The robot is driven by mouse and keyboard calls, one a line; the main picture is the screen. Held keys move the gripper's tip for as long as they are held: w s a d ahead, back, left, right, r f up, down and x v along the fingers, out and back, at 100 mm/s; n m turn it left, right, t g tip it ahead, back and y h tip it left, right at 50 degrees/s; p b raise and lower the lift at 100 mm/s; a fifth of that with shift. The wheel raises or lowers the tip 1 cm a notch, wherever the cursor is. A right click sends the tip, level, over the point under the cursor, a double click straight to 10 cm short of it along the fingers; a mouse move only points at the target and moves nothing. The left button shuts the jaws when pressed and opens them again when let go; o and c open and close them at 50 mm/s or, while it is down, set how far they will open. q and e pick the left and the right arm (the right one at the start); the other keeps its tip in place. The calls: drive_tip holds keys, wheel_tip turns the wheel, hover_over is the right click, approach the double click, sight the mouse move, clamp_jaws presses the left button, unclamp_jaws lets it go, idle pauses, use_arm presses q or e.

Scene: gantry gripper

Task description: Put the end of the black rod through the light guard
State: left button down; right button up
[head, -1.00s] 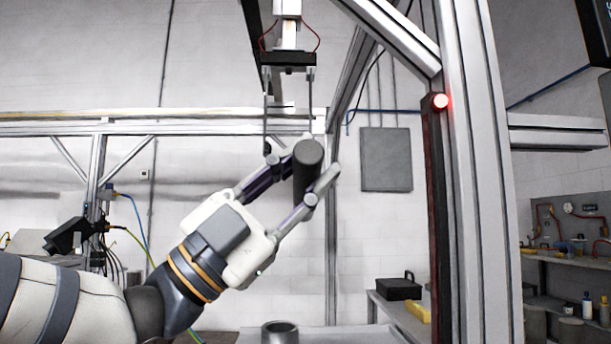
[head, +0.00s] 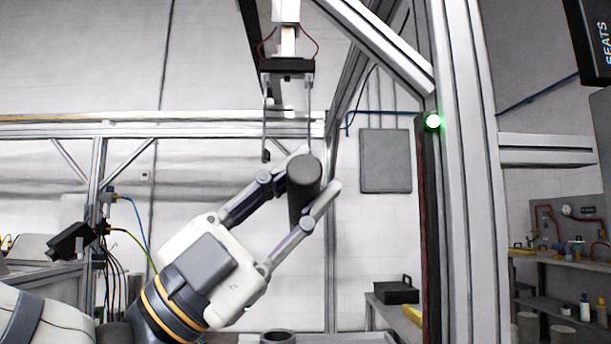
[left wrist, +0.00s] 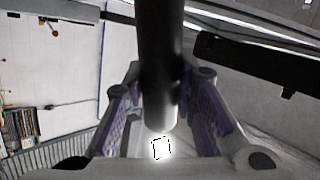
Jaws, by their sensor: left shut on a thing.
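My left gripper (head: 299,196) is shut on the black rod (head: 304,178), with one finger on each side of it. The rod's rounded end faces the head camera. In the left wrist view the rod (left wrist: 160,60) runs between the two purple-padded fingers (left wrist: 160,112). The light guard (head: 431,215) is a dark upright bar with a red strip, fixed to the metal frame to the right of the rod. The lamp (head: 433,121) at its top glows green. The rod and gripper are apart from the guard in the picture. My right gripper is not in view.
A gantry gripper (head: 287,66) with two thin fingers hangs above and behind the rod. A thick metal post (head: 462,200) stands beside the guard. A grey round holder (head: 278,337) is below. A black case (head: 396,292) rests on a bench at right.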

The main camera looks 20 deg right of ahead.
sight(306, 172)
use_arm(q)
drive_tip(key=shift+g, duration=0.3)
drive_tip(key=s, duration=0.2)
drive_tip(key=s+a+p, duration=0.1)
drive_tip(key=s, duration=0.2)
drive_tip(key=s+a+p, duration=0.1)
drive_tip(key=s, duration=0.1)
drive_tip(key=shift+s+a+r, duration=0.2)
drive_tip(key=shift+s+a, duration=0.05)
drive_tip(key=shift+s, duration=0.15)
drive_tip(key=shift+s+a+f, duration=0.1)
drive_tip(key=shift+s, duration=0.2)
drive_tip(key=shift+f, duration=0.1)
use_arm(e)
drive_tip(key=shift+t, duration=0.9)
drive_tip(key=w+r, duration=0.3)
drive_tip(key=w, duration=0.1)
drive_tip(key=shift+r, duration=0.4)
